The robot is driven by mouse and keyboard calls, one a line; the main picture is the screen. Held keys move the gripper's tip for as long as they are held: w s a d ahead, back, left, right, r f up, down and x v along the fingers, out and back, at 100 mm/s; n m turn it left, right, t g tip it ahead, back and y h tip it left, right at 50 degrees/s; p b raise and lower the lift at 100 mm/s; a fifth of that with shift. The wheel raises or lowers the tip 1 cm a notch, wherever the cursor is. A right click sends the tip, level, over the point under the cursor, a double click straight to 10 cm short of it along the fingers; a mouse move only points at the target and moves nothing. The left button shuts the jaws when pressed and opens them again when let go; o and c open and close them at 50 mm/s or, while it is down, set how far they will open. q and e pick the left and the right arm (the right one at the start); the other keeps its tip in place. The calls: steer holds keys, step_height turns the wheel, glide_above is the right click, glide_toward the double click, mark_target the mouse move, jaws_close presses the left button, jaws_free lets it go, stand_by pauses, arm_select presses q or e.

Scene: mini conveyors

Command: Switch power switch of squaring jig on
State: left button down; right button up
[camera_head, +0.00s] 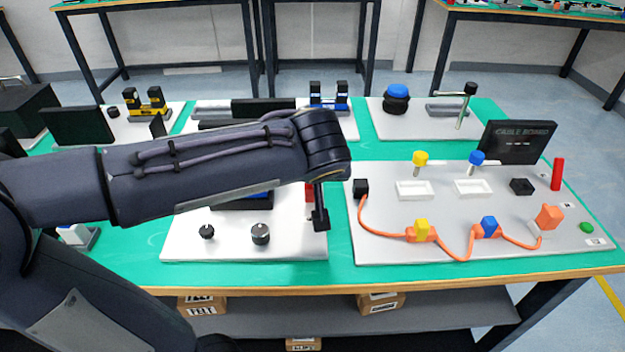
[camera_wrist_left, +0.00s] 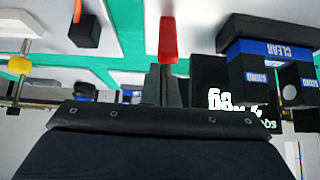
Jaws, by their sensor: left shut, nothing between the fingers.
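My left arm reaches across the middle white board (camera_head: 290,240), and its gripper (camera_head: 320,222) points down at that board's right edge, shut and empty. A red upright piece (camera_head: 309,192) stands right behind the gripper and is partly hidden by it. In the left wrist view a red lever-like piece (camera_wrist_left: 168,40) lies just ahead of the dark fingers (camera_wrist_left: 162,84); I cannot tell whether they touch. The board carries two dark knobs (camera_head: 260,234) and a dark and blue block (camera_head: 240,202) mostly under my arm. No label names the squaring jig, and the switch's state is unclear. My right gripper is out of view.
The cable board (camera_head: 400,250) with orange cable, yellow and blue plugs, screen (camera_head: 517,142) and a red piece (camera_head: 557,174) is to the right. Other fixtures (camera_head: 145,104) line the back of the green table (camera_head: 345,273). A narrow green strip separates the two front boards.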

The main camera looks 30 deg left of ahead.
arm_select(q)
steer(key=shift+r, duration=0.1)
steer(key=shift+r+p, duration=0.4)
steer(key=shift+r, duration=0.35)
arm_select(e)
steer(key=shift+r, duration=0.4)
